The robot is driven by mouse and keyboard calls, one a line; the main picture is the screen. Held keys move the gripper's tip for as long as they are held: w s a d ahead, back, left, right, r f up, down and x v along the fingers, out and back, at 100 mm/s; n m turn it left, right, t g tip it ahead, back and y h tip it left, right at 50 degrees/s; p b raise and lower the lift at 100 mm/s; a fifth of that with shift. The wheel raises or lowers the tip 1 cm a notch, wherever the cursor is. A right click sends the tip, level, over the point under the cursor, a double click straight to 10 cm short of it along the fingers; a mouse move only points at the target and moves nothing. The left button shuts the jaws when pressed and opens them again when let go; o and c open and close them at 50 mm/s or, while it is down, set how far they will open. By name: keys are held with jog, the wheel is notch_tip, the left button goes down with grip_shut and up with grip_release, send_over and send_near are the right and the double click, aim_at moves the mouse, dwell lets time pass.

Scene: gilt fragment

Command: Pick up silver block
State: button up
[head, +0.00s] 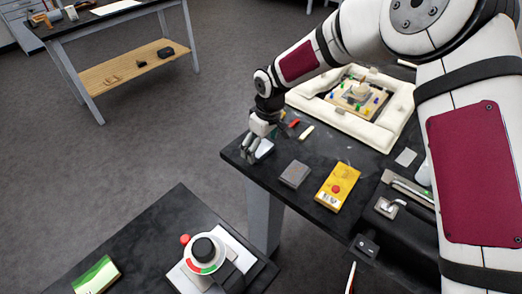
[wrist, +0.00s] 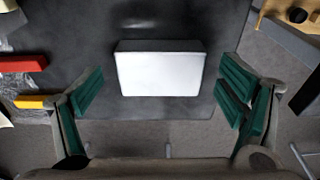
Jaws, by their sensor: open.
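The silver block (wrist: 160,73) lies flat on the dark table top in the wrist view, bright on its upper face. It sits centred between the two green-padded fingers of my gripper (wrist: 160,95), with a gap on each side. My gripper is open and empty. In the head view my gripper (head: 257,149) points down over the table's left corner, and the pale silver block (head: 266,147) shows partly behind its fingers. How high the fingertips are above the table is hard to tell.
A grey block (head: 294,174) and a yellow box with a red button (head: 337,187) lie to the right. A red piece (wrist: 22,63) and a yellow piece (wrist: 34,102) lie left in the wrist view. A cream padded tray (head: 379,134) stands behind. The table edge is close.

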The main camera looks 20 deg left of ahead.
aim_at(261, 147)
jog(key=shift+f, duration=0.25)
jog(key=shift+r, duration=0.1)
jog(key=c, duration=1.5)
jog(key=shift+r, duration=0.65)
notch_tip(261, 147, up, 2)
jog(key=shift+a+r, duration=0.1)
jog(key=shift+r, duration=0.05)
jog(key=s+d+r+p, duration=0.1)
jog(key=s+d+p, duration=0.7)
jog(key=s, duration=0.5)
jog(key=shift+s+r+p, duration=0.2)
jog(key=shift+s+p, duration=0.2)
jog(key=shift+p, duration=0.95)
